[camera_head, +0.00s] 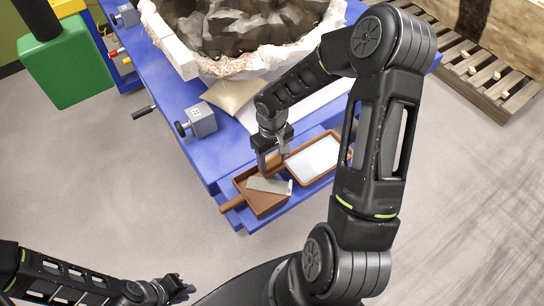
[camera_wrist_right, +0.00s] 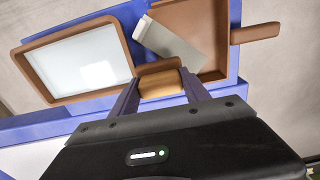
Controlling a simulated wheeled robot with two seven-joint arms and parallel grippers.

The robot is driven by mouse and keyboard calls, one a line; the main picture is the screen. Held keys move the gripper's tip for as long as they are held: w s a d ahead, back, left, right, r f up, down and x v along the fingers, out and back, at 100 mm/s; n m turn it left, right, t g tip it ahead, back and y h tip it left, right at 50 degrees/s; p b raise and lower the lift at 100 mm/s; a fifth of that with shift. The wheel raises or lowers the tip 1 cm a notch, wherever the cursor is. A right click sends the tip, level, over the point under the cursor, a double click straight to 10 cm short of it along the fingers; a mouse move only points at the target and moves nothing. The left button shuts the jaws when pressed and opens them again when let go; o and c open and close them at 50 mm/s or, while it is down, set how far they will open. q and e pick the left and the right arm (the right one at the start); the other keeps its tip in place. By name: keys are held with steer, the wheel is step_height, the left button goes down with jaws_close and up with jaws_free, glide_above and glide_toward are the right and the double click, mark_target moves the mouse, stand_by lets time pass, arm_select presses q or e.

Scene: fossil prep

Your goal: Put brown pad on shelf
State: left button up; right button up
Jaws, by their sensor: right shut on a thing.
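My right gripper (camera_head: 273,160) is over the near blue ledge, pointing down. In the right wrist view its fingers (camera_wrist_right: 160,88) are shut on a small tan-brown pad (camera_wrist_right: 160,84), one finger on each side of it. The pad is largely hidden by the gripper in the head view. It is beside a brown scoop-like tray (camera_wrist_right: 218,24) and a brown-framed tray (camera_wrist_right: 30,72); I cannot tell whether it touches them. The blue ledge (camera_head: 322,184), the likely shelf, carries both trays. My left gripper (camera_head: 178,289) is at the lower left, away from the table; its fingers are unclear.
A grey flat piece (camera_head: 268,185) lies in the scoop-like tray. A tan cushion (camera_head: 232,93), a grey clamp block (camera_head: 201,120) and a large plaster-jacketed fossil (camera_head: 250,65) are on the blue table. A green block (camera_head: 70,72) stands left; a wooden pallet (camera_head: 490,78) is at right.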

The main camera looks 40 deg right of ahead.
mark_target(272, 158)
steer(key=shift+f+b, duration=0.55)
steer(key=shift+f, duration=0.6)
steer(key=shift+f, duration=0.25)
steer(key=o, duration=1.6)
step_height(272, 158, up, 8)
steer(key=shift+f+b, duration=0.1)
steer(key=shift+b, duration=0.3)
